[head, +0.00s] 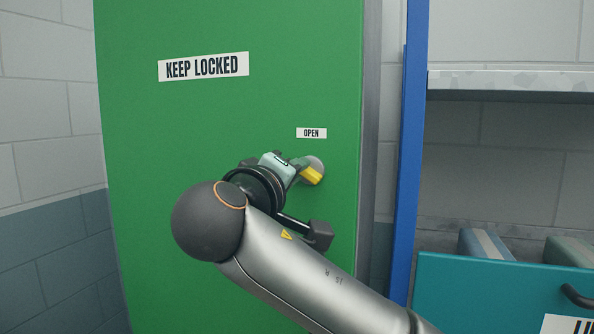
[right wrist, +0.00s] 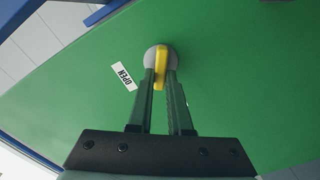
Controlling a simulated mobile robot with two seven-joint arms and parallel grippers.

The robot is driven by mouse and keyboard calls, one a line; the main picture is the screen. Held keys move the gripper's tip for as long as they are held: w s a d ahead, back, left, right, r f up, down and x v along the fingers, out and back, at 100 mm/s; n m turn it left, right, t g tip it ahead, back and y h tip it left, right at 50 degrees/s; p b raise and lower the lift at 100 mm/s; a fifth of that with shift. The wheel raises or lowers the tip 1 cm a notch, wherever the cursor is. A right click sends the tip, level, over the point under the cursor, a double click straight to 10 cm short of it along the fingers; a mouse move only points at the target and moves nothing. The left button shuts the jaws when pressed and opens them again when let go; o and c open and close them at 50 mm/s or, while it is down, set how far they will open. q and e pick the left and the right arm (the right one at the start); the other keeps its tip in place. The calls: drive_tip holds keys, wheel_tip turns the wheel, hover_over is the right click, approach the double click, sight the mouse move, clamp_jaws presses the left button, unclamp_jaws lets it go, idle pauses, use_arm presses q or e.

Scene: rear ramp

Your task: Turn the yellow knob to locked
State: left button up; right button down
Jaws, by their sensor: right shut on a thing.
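The yellow knob (head: 312,174) sits on a round grey plate near the right edge of a green door (head: 230,120). A small OPEN label (head: 311,133) is above the knob. My right gripper (head: 298,172) reaches the knob from the lower left in the head view and hides part of it. In the right wrist view, its two fingers (right wrist: 161,84) are shut on the yellow knob (right wrist: 160,62), one on each side. The OPEN label (right wrist: 123,77) is left of the knob there. A locked label by the knob is not visible. My left gripper is not in view.
A KEEP LOCKED sign (head: 204,67) is higher on the door. Right of the door stand a blue post (head: 408,150) and a shelf (head: 510,81). A teal drawer or bin (head: 480,290) with a dark handle is at the lower right.

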drive_tip(key=n, duration=0.4)
drive_tip(key=n+p, duration=0.1)
drive_tip(key=n, duration=0.1)
drive_tip(key=shift+a+f, duration=0.1)
drive_tip(key=shift+f, duration=0.2)
idle(0.4)
drive_tip(key=c, duration=0.8)
unclamp_jaws()
drive_tip(key=shift+c, duration=0.2)
drive_tip(key=p+v, duration=0.7)
drive_tip(key=v, duration=0.5)
drive_tip(key=shift+s, duration=0.2)
